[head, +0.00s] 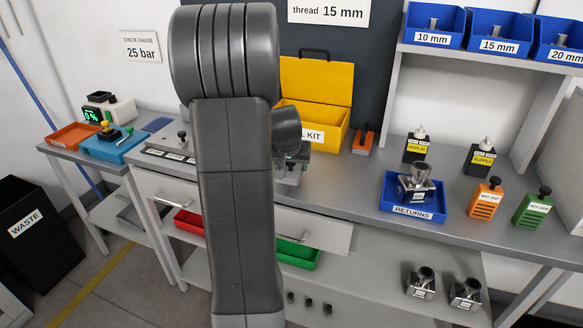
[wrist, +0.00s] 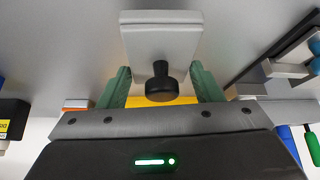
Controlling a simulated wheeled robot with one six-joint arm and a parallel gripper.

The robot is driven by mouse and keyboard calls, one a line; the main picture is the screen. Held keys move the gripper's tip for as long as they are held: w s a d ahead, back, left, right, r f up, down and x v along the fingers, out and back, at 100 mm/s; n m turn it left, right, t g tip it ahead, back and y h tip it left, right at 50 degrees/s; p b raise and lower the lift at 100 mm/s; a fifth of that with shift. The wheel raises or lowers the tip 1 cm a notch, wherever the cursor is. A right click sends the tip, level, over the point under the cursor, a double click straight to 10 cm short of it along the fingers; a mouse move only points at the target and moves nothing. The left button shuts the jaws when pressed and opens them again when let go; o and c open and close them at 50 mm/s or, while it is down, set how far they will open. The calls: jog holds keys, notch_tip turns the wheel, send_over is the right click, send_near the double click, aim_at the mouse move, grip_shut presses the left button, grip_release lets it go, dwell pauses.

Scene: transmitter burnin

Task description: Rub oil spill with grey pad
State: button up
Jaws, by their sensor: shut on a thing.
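The grey pad (wrist: 160,38) is a pale grey block with a black knob. It shows in the wrist view between the green fingers of my gripper (wrist: 160,78), which is shut on it. The pad is over a grey surface; I cannot tell whether it touches it. I cannot make out an oil spill in either view.
The workbench (head: 345,190) carries a yellow spill kit box (head: 318,82), a blue returns tray (head: 412,213) holding a metal part, bottles, and orange and green canisters. A black waste bin (head: 35,235) stands at left. Blue bins (head: 434,26) sit on the upper shelf.

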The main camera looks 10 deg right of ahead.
jog(key=shift+r+p, duration=1.65)
jog(key=shift+r, duration=1.15)
jog(key=shift+f, duration=0.1)
